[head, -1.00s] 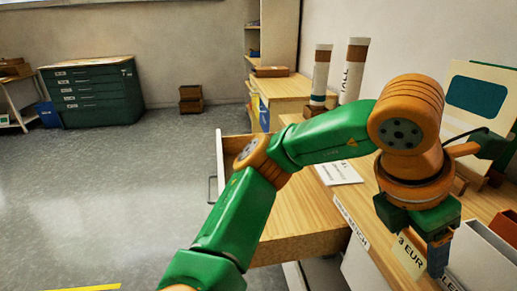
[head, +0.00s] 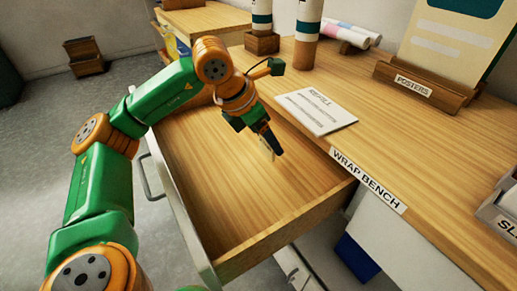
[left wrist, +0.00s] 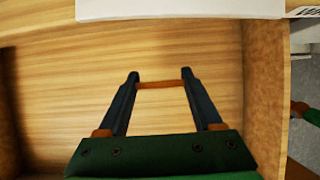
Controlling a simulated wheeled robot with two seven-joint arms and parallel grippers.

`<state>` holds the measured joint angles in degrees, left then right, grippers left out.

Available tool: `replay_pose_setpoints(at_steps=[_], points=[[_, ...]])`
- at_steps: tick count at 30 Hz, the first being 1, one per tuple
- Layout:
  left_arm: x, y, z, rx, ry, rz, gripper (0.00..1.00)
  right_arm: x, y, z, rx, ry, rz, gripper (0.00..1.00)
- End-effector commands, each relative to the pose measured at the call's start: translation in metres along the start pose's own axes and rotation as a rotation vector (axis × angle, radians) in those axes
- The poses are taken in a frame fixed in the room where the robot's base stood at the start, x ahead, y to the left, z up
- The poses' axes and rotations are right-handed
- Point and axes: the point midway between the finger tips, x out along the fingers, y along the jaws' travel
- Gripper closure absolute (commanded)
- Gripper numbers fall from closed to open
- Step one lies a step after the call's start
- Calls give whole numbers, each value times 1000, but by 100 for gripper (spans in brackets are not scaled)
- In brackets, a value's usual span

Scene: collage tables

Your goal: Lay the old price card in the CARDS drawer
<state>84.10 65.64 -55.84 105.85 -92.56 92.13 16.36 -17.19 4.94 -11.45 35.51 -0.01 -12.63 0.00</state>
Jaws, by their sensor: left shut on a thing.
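My left gripper (head: 271,142) is inside the outline of the open wooden drawer (head: 235,240), pointing down. It is shut on the price card (head: 266,149), which shows only as a thin pale sliver at the fingertips. In the left wrist view my left gripper (left wrist: 161,78) holds the card (left wrist: 162,85) edge-on, as a narrow orange-brown bar between the fingertips. The bare drawer floor (left wrist: 70,90) lies beneath. I cannot tell the card's exact height above it. No drawer label is readable. My right gripper is not in view.
The bench top labelled WRAP BENCH (head: 367,181) borders the drawer on the right. A REFILL sheet (head: 316,110) lies near its edge. A POSTERS holder (head: 425,87) and upright rolls (head: 306,35) stand farther back. The visible drawer floor is empty.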

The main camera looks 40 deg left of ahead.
Motion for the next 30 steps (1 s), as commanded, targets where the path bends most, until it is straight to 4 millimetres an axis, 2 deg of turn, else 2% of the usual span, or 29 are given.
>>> replay_pose_setpoints(at_steps=[6, 10, 21, 22, 24, 25, 30], points=[[30, 26, -14, -2, 2, 2, 84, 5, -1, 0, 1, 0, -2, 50], [50, 24, -24, 1, 2, 0, 84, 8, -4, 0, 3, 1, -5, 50], [57, 23, -27, 1, -2, -1, 84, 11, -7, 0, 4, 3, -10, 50], [57, 23, -27, 1, -2, 0, 31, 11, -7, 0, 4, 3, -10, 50], [56, 23, -26, 1, -2, 0, 12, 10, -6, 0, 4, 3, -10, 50], [56, 23, -26, 1, -2, 0, 4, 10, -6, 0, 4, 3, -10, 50], [56, 23, -26, 1, -2, -1, 3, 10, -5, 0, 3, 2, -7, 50]])
